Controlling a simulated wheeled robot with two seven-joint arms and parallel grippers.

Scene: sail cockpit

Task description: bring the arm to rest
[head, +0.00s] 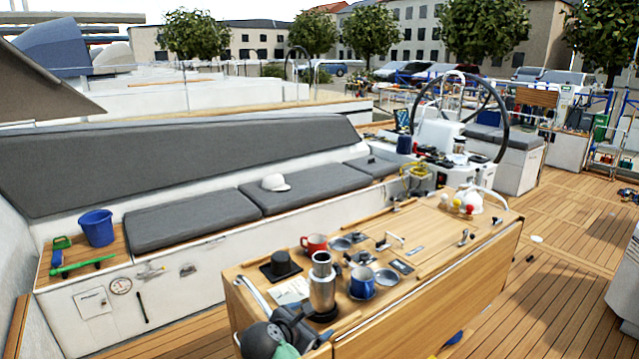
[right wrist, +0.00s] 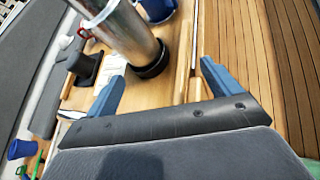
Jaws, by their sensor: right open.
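My right gripper (head: 300,322) is at the near end of the wooden cockpit table (head: 440,262), low in the head view. In the right wrist view its two blue fingers (right wrist: 163,88) stand wide apart with nothing between their tips. A shiny metal cylinder with a black base (head: 322,284) stands upright on the table just beyond the gripper. It also shows just ahead of the fingers in the right wrist view (right wrist: 122,35), apart from them as far as I can tell. My left gripper is in neither view.
A blue mug (head: 362,283), a red mug (head: 314,243), metal dishes and a black block-like item (head: 280,266) crowd the table's near end. Grey cushioned seats (head: 190,216) with a white cap (head: 275,183) lie left. Open deck (head: 560,270) lies right.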

